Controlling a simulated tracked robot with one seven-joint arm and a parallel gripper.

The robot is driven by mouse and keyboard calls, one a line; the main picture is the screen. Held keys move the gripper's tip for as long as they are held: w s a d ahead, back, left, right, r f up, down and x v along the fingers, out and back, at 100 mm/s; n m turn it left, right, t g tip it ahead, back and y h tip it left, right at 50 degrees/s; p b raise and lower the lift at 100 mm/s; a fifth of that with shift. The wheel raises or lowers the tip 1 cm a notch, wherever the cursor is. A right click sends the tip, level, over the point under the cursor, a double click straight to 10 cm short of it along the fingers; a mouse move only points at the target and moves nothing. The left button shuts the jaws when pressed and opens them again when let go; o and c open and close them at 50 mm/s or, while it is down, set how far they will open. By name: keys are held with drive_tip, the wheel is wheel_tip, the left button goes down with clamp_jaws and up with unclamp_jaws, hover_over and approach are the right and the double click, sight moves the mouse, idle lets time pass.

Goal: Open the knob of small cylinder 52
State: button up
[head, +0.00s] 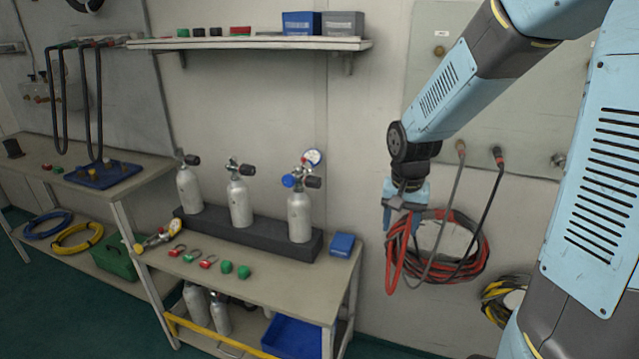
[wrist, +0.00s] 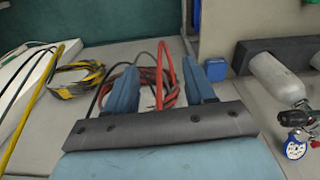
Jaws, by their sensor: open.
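Three small grey cylinders stand upright in a dark block on the bench: left (head: 189,190), middle (head: 240,203) and right (head: 300,217). I cannot read a number on any of them, so I cannot tell which is 52. The left and middle ones have black knobs. My gripper (head: 400,224) is open and empty, right of the bench and apart from the cylinders. Its two spread fingers show in the wrist view (wrist: 172,78).
The bench (head: 255,285) also bears a blue box (head: 342,245), red shackles and green pieces. A shelf (head: 250,43) hangs above the cylinders. Red and black hoses (head: 478,255) hang on the wall behind my gripper. The air between gripper and right cylinder looks clear.

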drive_tip(key=w+a+f+m+g+y, duration=0.1)
drive_tip(key=w+a+f+m+y, duration=0.25)
drive_tip(key=a+f, duration=0.35)
drive_tip(key=w+a+f+m+g+y, duration=0.1)
drive_tip(key=w+a+f+m+y, duration=0.3)
drive_tip(key=f, duration=0.5)
drive_tip(key=m+t+y, duration=0.8)
drive_tip(key=m+y, duration=0.2)
approach(320, 184)
drive_tip(key=shift+h, duration=0.25)
drive_tip(key=x, duration=1)
drive_tip(key=shift+a+r, duration=0.25)
drive_tip(key=shift+r, duration=0.05)
